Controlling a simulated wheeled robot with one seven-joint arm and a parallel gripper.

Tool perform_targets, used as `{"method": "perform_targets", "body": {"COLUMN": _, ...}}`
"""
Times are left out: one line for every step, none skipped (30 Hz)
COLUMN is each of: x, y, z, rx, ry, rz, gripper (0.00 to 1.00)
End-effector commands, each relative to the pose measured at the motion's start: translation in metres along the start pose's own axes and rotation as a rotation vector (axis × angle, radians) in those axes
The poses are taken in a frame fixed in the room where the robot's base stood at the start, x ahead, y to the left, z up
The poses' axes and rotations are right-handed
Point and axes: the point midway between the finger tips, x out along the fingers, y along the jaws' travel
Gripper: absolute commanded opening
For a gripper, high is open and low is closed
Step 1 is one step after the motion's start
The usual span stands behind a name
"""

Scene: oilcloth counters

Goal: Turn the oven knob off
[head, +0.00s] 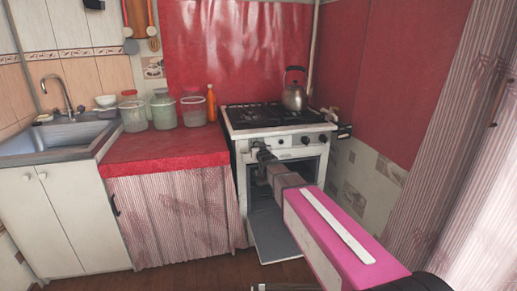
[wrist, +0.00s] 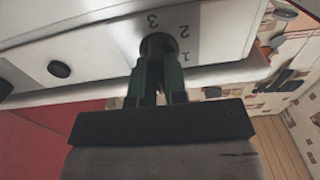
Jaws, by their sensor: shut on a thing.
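The white stove (head: 300,133) stands against the wall right of the red counter, with its knobs along the front panel. My gripper (head: 262,157) is at the left end of that panel in the head view. In the wrist view my gripper (wrist: 158,65) is shut on a dark round knob (wrist: 158,42), with the marks 1, 2 and 3 printed beside it. The fingers cover much of the knob, so its pointer cannot be made out. The oven door (head: 276,238) hangs open below, partly behind my arm.
A metal kettle (head: 295,95) stands on the stove top. The red counter (head: 165,147) holds several jars and an orange bottle (head: 211,103). A sink (head: 60,138) is at the far left. A striped curtain (head: 430,150) hangs at the right.

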Motion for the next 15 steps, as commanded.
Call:
{"method": "perform_targets", "body": {"x": -0.0002, "y": -0.0002, "z": 0.0001, "rx": 0.004, "ry": 0.000, "rz": 0.000, "gripper": 0.00}}
{"method": "perform_targets", "body": {"x": -0.0002, "y": -0.0002, "z": 0.0001, "rx": 0.005, "ry": 0.000, "rz": 0.000, "gripper": 0.00}}
{"method": "perform_targets", "body": {"x": -0.0002, "y": -0.0002, "z": 0.0001, "rx": 0.005, "ry": 0.000, "rz": 0.000, "gripper": 0.00}}
{"method": "perform_targets", "body": {"x": -0.0002, "y": -0.0002, "z": 0.0001, "rx": 0.005, "ry": 0.000, "rz": 0.000, "gripper": 0.00}}
{"method": "perform_targets", "body": {"x": -0.0002, "y": -0.0002, "z": 0.0001, "rx": 0.005, "ry": 0.000, "rz": 0.000, "gripper": 0.00}}
{"method": "perform_targets", "body": {"x": -0.0002, "y": -0.0002, "z": 0.0000, "rx": 0.005, "ry": 0.000, "rz": 0.000, "gripper": 0.00}}
{"method": "perform_targets", "body": {"x": -0.0002, "y": -0.0002, "z": 0.0000, "rx": 0.005, "ry": 0.000, "rz": 0.000, "gripper": 0.16}}
{"method": "perform_targets", "body": {"x": -0.0002, "y": -0.0002, "z": 0.0000, "rx": 0.005, "ry": 0.000, "rz": 0.000, "gripper": 0.26}}
{"method": "perform_targets", "body": {"x": -0.0002, "y": -0.0002, "z": 0.0000, "rx": 0.004, "ry": 0.000, "rz": 0.000, "gripper": 0.38}}
{"method": "perform_targets", "body": {"x": -0.0002, "y": -0.0002, "z": 0.0000, "rx": 0.004, "ry": 0.000, "rz": 0.000, "gripper": 0.38}}
{"method": "perform_targets", "body": {"x": -0.0001, "y": -0.0002, "z": 0.0000, "rx": 0.004, "ry": 0.000, "rz": 0.000, "gripper": 0.38}}
{"method": "perform_targets", "body": {"x": -0.0001, "y": -0.0002, "z": 0.0000, "rx": 0.003, "ry": 0.000, "rz": 0.000, "gripper": 0.38}}
{"method": "perform_targets", "body": {"x": -0.0001, "y": -0.0002, "z": 0.0000, "rx": 0.003, "ry": 0.000, "rz": 0.000, "gripper": 0.38}}
{"method": "perform_targets", "body": {"x": -0.0001, "y": -0.0001, "z": 0.0000, "rx": 0.003, "ry": 0.000, "rz": 0.000, "gripper": 0.38}}
{"method": "perform_targets", "body": {"x": -0.0001, "y": -0.0001, "z": 0.0000, "rx": 0.003, "ry": 0.000, "rz": 0.000, "gripper": 0.38}}
